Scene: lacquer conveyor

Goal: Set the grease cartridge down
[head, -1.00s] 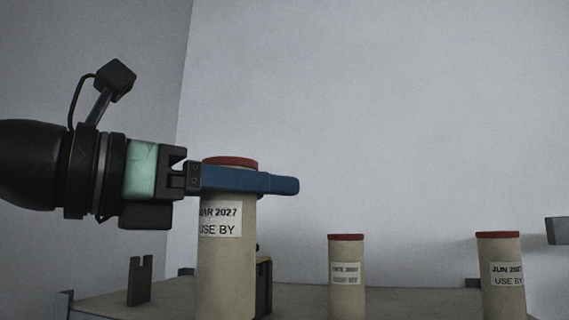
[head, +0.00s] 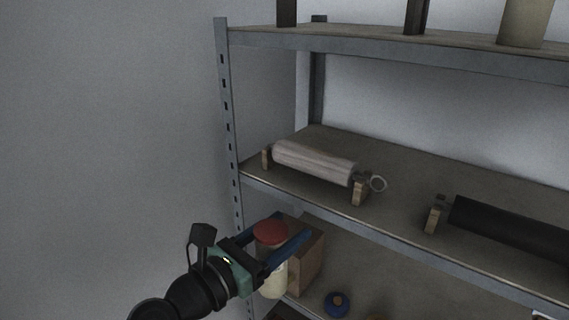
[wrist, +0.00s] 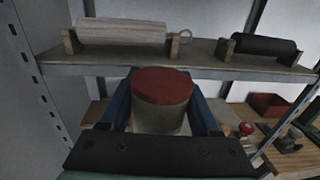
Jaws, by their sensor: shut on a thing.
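The grease cartridge (head: 273,278) is a cream cylinder with a red cap, held upright between the blue fingers of my gripper (head: 290,242). In the wrist view the cartridge (wrist: 160,117) fills the space between the fingers, its red cap toward the camera. My gripper is shut on it, in front of the shelving unit, near the left upright and at about the level of the lower shelf. The cartridge's base and any label are hidden or unclear. A cream cylinder (head: 524,24) stands on the top shelf, cut off by the picture's edge.
The middle shelf (head: 400,208) holds a pale roller (head: 313,162) and a black roller (head: 510,227) on wooden cradles. Below, a cardboard box (head: 311,257) stands behind the cartridge, with a blue ring-shaped item (head: 337,304) to its right. In the wrist view a red bin (wrist: 268,104) sits farther right.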

